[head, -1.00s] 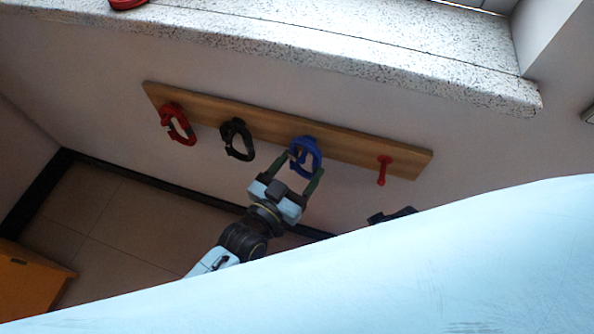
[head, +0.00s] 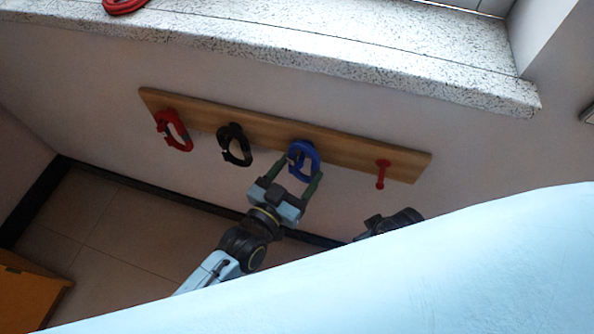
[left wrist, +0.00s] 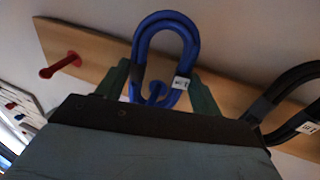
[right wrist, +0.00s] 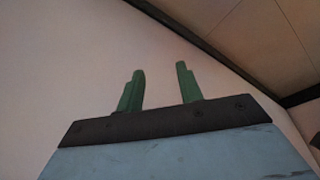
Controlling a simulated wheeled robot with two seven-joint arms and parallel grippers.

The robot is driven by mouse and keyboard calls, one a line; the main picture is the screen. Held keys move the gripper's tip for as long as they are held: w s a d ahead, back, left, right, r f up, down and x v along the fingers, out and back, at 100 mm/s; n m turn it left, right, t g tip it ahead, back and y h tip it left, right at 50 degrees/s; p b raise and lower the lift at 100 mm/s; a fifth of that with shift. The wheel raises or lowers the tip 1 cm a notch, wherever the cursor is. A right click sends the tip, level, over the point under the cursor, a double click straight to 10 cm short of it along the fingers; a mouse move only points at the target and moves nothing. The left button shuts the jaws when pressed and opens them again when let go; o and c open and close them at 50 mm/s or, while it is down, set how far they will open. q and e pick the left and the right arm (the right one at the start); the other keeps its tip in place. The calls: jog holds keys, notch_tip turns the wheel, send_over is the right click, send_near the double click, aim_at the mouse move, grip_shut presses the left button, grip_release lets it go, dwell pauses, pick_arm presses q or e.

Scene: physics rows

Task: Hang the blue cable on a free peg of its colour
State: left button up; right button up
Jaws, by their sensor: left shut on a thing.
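The blue cable (head: 304,158) is a coiled loop at a wooden peg board (head: 352,152) on the wall. My left gripper (head: 300,176) is shut on it, with a finger on each side of the loop. In the left wrist view the blue cable (left wrist: 188,42) stands between the green fingers (left wrist: 160,84). A blue peg (left wrist: 157,92) shows inside the loop's outline; I cannot tell whether the cable rests on it. My right gripper (right wrist: 160,88) is open and empty, facing bare wall in the right wrist view.
A red cable (head: 176,132) and a black cable (head: 236,146) hang left of the blue one. A bare red peg (head: 382,172) is at the right. A speckled ledge (head: 300,48) juts out above the board. Another red cable (head: 122,5) lies on it.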

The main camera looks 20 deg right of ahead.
pick_arm(q)
jog(key=o, duration=1.1)
pick_arm(e)
jog(key=shift+w+d+f, duration=0.1)
pick_arm(q)
jog(key=shift+p+v, duration=1.7)
jog(key=shift+v, duration=5)
pick_arm(e)
jog(key=s+d+f, duration=0.3)
jog(key=d+f, duration=0.1)
jog(key=f, duration=0.3)
jog(key=shift+f+g+h, duration=0.15)
jog(key=shift+g+h, duration=0.15)
jog(key=shift+d, duration=0.1)
